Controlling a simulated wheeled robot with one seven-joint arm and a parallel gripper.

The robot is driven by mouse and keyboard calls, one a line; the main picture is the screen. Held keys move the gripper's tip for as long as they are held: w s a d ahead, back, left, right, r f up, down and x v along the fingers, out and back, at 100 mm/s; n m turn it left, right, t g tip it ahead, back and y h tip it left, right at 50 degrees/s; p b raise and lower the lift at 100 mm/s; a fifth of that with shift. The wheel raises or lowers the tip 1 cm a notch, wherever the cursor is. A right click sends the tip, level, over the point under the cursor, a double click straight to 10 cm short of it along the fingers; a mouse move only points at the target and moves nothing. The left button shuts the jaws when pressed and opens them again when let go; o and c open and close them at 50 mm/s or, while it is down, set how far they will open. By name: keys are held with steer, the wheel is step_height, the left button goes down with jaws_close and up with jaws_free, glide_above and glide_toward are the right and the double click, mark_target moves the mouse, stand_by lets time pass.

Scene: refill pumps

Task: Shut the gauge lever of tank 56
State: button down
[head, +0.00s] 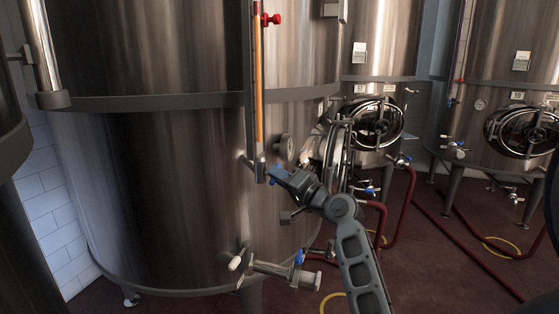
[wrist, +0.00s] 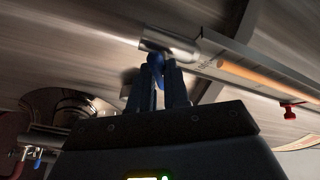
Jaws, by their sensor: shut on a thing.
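A tall steel tank (head: 170,170) fills the left and middle of the head view, with a vertical gauge tube (head: 258,80) of orange liquid on its front. The tube also shows at a slant in the wrist view (wrist: 255,78). My gripper (head: 275,172) is at the foot of this gauge. In the wrist view my gripper's blue fingers (wrist: 157,75) are closed on a small blue gauge lever (wrist: 156,60) just below the steel end fitting (wrist: 168,42). The fingers hide most of the lever, so its exact angle is unclear. No tank number is readable on this tank.
A red clamp knob (head: 271,19) sits high on the gauge. Red hoses (head: 410,205) cross the floor at right.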

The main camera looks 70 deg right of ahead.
steer(key=shift+r+m+g+y+p, duration=0.15)
steer(key=shift+m+g+y, duration=0.35)
steer(key=shift+m, duration=0.7)
steer(key=shift+r+m+g+y+p, duration=0.1)
steer(key=shift+m+g+y+p, duration=0.15)
steer(key=shift+m+g, duration=0.7)
steer(key=shift+d+m+t, duration=0.1)
steer(key=shift+m+t, duration=0.15)
steer(key=shift+m, duration=0.1)
steer(key=c, duration=1.1)
jaws_free()
steer(key=b+v, duration=0.1)
steer(key=v, duration=0.7)
